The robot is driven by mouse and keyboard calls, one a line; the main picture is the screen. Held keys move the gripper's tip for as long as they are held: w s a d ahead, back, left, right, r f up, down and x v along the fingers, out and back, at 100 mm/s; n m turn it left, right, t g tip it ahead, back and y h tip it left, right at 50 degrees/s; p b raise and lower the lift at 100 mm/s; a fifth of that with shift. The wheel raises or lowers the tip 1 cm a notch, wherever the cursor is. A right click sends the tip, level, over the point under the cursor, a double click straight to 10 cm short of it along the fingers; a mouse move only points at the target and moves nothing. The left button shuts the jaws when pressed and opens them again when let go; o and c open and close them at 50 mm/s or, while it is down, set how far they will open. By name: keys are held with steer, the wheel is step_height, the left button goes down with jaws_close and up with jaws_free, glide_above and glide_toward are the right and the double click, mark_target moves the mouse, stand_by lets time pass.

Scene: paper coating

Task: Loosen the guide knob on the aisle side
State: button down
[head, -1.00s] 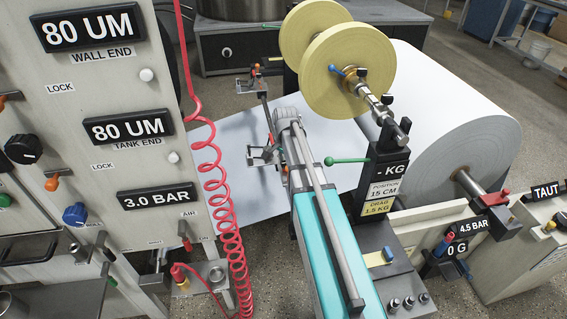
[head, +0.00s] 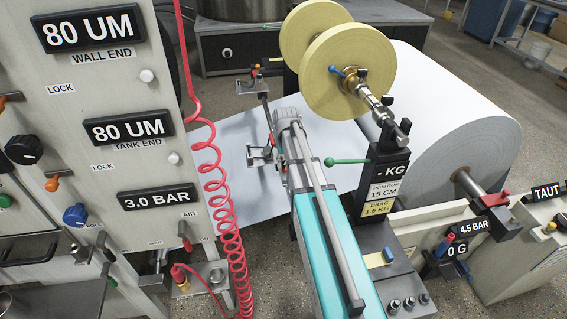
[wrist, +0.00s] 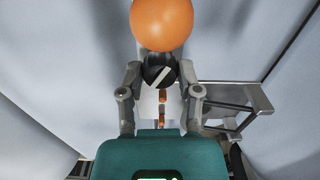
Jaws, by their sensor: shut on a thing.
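In the wrist view my gripper (wrist: 160,77) has its two grey fingers closed in on either side of a round black knob (wrist: 158,71) with a white line across its face. An orange ball (wrist: 162,22) sits just beyond the knob at the top of the picture. In the head view my arm reaches down to the guide bracket (head: 261,155) on the near side of the pale web. The fingers and the held knob are hidden there behind my own wrist. A similar far bracket (head: 252,88) with an orange-topped part stands further back.
The pale paper web (head: 225,150) runs below the brackets to a large roll (head: 455,110). Yellow discs (head: 343,72) on a shaft and a post with a green-knobbed lever (head: 347,161) stand close right of my arm. A red coiled hose (head: 230,225) hangs at left.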

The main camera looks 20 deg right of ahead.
steer(key=shift+s+n, duration=0.1)
steer(key=shift+n, duration=1.9)
steer(key=shift+a, duration=0.1)
steer(key=shift+c, duration=1.5)
jaws_free()
steer(key=shift+r, duration=0.1)
